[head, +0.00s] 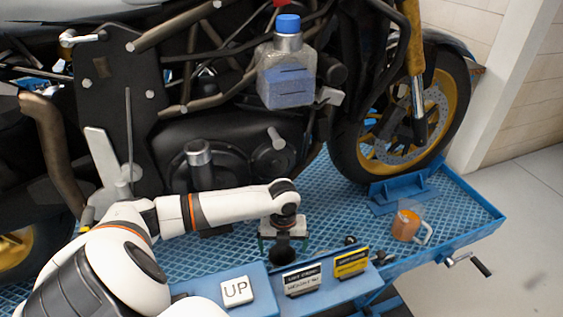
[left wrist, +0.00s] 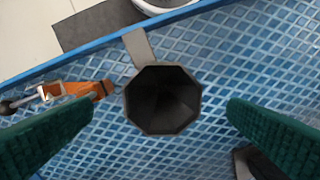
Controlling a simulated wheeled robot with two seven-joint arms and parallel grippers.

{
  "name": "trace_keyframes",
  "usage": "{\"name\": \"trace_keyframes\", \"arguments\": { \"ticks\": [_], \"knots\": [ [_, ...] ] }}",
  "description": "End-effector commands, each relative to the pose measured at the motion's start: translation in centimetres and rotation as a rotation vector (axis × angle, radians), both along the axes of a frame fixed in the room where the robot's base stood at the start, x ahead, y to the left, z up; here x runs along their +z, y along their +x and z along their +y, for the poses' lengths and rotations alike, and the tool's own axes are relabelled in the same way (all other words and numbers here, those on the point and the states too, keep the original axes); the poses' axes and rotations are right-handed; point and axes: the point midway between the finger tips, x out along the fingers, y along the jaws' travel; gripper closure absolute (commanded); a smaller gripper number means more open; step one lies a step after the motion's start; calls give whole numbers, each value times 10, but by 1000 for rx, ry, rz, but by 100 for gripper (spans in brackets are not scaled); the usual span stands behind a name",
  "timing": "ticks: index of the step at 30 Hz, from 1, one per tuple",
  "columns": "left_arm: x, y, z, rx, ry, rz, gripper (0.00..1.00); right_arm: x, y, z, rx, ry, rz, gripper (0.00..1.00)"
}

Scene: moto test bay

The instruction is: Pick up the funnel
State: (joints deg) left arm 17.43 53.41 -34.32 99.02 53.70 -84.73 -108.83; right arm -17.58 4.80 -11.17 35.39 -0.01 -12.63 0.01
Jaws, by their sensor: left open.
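The funnel (head: 282,256) is dark and stands on the blue lift platform under my left gripper (head: 283,236). In the left wrist view the funnel (left wrist: 162,98) shows from above as a black, many-sided mouth with a grey tab at its upper edge. The green finger pads of my left gripper (left wrist: 155,132) are spread wide on either side of it. Clear gaps separate both pads from the funnel, and nothing is held. The head view partly hides the funnel behind the gripper. My right gripper is not in view.
The motorcycle (head: 235,145) stands close behind my left arm, with a blue-capped bottle (head: 287,75) on it. An orange mug (head: 405,227) stands at right on the blue platform (head: 465,208). Labelled signs line the front edge. An orange tool (left wrist: 80,91) lies left of the funnel.

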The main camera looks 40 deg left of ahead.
Motion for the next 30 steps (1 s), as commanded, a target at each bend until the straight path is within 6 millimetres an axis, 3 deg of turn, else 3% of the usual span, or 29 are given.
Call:
{"name": "trace_keyframes", "arguments": {
  "ticks": [8, 18, 26, 30],
  "knots": [
    [-25, 0, 0, 2, -1, 1, 2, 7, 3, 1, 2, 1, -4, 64],
    [-69, -2, 0, 3, 1, 1, 2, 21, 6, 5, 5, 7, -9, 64],
    [-73, -2, 0, 1, 1, -1, 2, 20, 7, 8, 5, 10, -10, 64],
    [-73, -2, 0, 1, 1, -1, 22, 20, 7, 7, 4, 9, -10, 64]
  ]
}}
